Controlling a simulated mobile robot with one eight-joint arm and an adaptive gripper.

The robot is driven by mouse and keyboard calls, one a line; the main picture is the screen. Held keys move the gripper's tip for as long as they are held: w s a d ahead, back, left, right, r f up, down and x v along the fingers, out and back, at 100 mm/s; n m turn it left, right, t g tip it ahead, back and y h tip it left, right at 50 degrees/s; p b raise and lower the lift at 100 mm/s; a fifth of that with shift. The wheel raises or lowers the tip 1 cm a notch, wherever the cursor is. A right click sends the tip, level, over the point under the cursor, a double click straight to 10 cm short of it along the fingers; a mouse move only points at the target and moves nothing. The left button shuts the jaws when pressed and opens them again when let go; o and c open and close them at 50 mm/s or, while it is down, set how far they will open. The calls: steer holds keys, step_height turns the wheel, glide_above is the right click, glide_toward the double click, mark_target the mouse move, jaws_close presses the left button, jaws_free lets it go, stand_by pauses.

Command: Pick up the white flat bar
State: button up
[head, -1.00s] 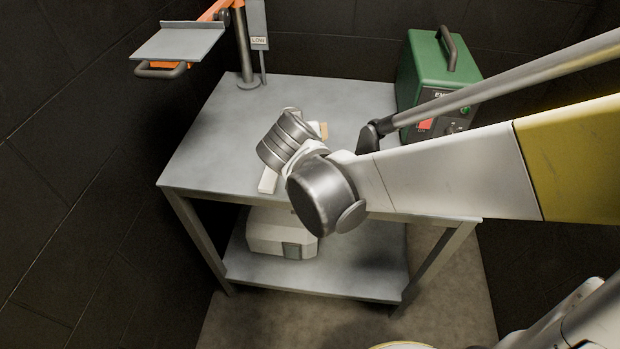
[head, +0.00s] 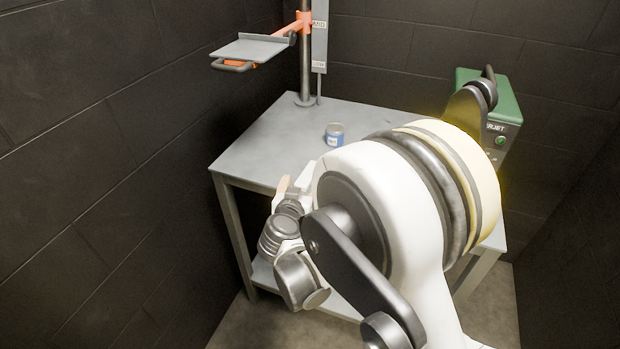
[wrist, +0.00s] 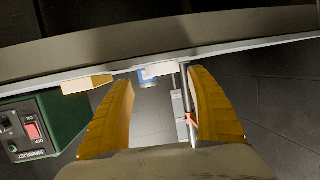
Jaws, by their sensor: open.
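In the wrist view, which looks upside down, the pale end of what looks like the white flat bar (wrist: 160,70) lies on the tabletop (wrist: 225,44) between the fingers, near the edge. My gripper (wrist: 160,88) is open and empty, its two yellow fingers spread apart and short of the bar. In the head view my gripper (head: 290,188) is by the table's front edge, roughly level with the top (head: 262,130). My arm hides much of the table there, and I cannot make out the bar.
A blue can (head: 335,134) stands farther back on the table. A wooden block (wrist: 87,84) lies beside the bar. A green box (head: 500,108) is at the right. A pole with an orange bracket and grey tray (head: 255,49) rises at the back left. Dark walls enclose the table.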

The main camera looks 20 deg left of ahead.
steer(key=b+x, duration=0.2)
steer(key=x, duration=0.3)
steer(key=shift+w+r, duration=0.15)
steer(key=shift+w, duration=0.05)
jaws_close()
